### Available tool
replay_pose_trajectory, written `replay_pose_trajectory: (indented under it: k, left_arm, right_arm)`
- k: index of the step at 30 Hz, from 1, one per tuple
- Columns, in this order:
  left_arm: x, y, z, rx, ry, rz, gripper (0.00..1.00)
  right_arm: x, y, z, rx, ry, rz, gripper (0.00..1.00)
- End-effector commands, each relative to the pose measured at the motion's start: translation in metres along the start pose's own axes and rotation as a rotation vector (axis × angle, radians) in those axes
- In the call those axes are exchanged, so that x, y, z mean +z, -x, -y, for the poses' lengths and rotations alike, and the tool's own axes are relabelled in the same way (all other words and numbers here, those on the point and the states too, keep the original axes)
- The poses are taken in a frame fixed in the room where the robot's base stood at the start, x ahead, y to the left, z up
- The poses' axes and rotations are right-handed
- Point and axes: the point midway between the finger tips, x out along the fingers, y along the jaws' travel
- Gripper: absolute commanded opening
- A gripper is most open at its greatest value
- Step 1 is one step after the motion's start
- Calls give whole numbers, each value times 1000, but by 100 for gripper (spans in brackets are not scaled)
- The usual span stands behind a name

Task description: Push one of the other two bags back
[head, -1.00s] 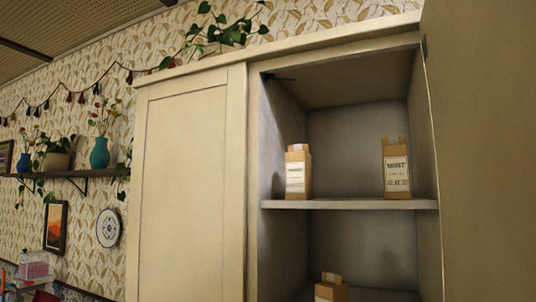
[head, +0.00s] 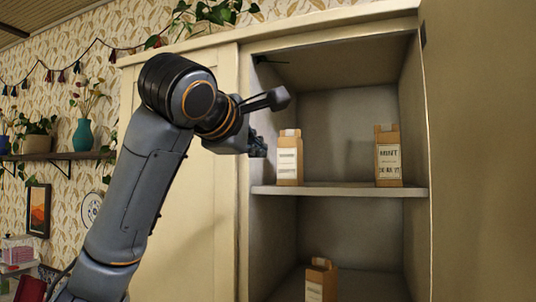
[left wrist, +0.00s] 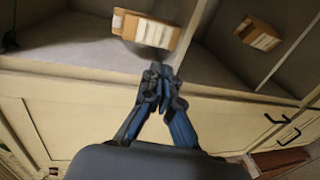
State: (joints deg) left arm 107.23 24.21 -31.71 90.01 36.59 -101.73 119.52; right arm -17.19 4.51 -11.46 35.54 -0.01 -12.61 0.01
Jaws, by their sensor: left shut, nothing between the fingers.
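Three tan paper bags with white labels stand in the open cabinet. In the head view, one bag (head: 289,160) is on the left of the upper shelf, another bag (head: 388,160) on its right, and a third bag (head: 320,281) is on the lower level, cut by the frame. My left gripper (head: 258,146) is just left of the upper left bag, shut and empty. In the left wrist view its fingertips (left wrist: 158,76) are together, apart from a bag (left wrist: 147,30) ahead of them. My right gripper is not in view.
The upper shelf (head: 340,190) has bare room between its two bags. The open cabinet door (head: 480,150) bounds the right side. The closed door and frame are behind my left arm. A wall shelf with plants (head: 60,156) is at far left.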

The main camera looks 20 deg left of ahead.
Motion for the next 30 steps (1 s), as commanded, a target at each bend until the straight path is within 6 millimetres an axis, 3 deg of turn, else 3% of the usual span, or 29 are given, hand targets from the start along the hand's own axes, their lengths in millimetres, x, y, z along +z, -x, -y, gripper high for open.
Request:
replay_pose_trajectory:
  k: [30]
  left_arm:
    - [0,-56,10,-2,-2,-1,0]
  right_arm:
    - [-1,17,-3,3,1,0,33]
